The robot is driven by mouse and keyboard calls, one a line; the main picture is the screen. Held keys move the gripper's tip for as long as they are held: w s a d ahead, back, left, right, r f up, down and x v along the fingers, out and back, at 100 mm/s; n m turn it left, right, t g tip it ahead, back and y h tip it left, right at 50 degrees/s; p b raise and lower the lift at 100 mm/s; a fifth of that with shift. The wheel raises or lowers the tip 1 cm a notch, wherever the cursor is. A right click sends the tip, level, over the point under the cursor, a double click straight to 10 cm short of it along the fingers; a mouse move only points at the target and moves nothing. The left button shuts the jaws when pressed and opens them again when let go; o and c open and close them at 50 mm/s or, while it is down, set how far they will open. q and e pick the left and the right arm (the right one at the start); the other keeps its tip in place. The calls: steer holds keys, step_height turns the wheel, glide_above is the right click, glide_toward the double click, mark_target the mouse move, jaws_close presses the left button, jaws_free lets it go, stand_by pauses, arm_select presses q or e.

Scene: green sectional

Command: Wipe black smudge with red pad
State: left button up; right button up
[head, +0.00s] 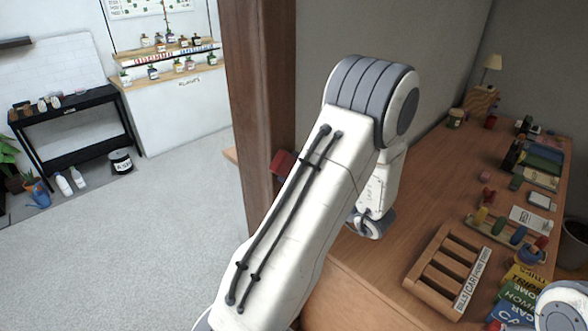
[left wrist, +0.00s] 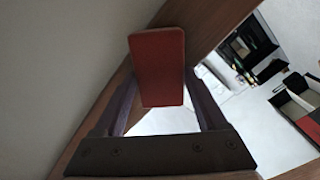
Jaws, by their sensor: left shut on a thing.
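The red pad (head: 284,163) shows at the left edge of my left arm in the head view, beside the wooden post. In the left wrist view the red pad (left wrist: 158,65) stands between the dark fingers of my left gripper (left wrist: 162,98), which is shut on it. Most of this gripper is hidden behind my arm in the head view. A brown wooden surface lies behind the pad in the wrist view; I cannot tell whether they touch. I see no black smudge in either view. My right gripper is not in view.
The wooden post (head: 258,100) rises beside my left arm. The floor (head: 130,240) at left is open.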

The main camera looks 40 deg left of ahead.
arm_select(q)
steer(key=shift+f+b, duration=0.35)
steer(key=shift+f, duration=0.35)
steer(key=shift+d, duration=0.15)
steer(key=shift+s+d, duration=0.15)
steer(key=shift+d, duration=1.3)
steer(key=shift+s+d, duration=0.1)
steer(key=shift+d, duration=1.35)
steer(key=shift+d, duration=0.15)
steer(key=d, duration=0.2)
steer(key=shift+s+d, duration=0.1)
steer(key=shift+d, duration=0.25)
steer(key=shift+a, duration=0.1)
